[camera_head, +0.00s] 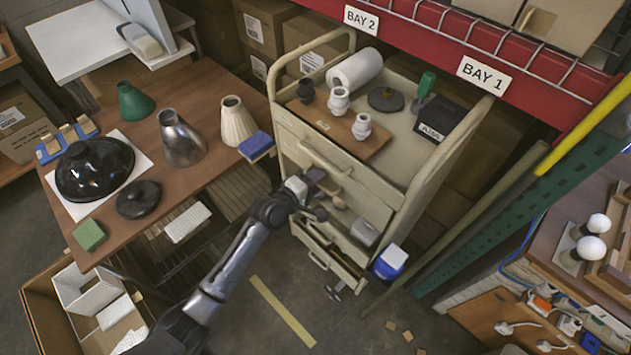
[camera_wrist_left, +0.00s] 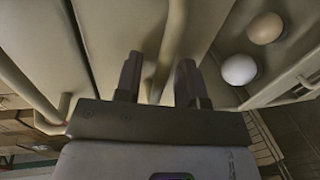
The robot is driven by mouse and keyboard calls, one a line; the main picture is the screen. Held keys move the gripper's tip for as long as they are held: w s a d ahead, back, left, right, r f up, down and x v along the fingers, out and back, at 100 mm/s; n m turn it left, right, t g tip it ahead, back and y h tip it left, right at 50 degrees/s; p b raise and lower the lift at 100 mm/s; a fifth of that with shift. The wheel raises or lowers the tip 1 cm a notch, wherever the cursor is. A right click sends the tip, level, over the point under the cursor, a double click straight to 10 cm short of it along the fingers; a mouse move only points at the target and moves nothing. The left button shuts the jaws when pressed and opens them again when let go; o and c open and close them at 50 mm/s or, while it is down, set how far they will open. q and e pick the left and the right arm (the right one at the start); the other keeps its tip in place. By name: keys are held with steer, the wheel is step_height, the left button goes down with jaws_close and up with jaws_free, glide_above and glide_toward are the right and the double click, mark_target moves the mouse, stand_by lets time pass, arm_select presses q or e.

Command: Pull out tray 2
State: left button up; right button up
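The cream drawer cart (camera_head: 290,145) stands in the middle of the head view, with several trays and bar handles on its front. I cannot read which tray is number 2. My left gripper (camera_head: 312,188) is at the cart's front, below the top handle (camera_head: 326,162). In the left wrist view, its two fingers (camera_wrist_left: 160,82) stand apart on either side of a cream bar handle (camera_wrist_left: 170,45). A gap shows on the left side of the bar; contact on the right is unclear. My right gripper is not in view.
A partly open tray beside the gripper holds a white ball (camera_wrist_left: 239,70) and a tan ball (camera_wrist_left: 265,28). The brown table (camera_head: 190,185) with lampshades stands left; floor in front is partly clear.

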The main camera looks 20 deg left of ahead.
arm_select(q)
jaws_close()
stand_by(0.3)
stand_by(0.3)
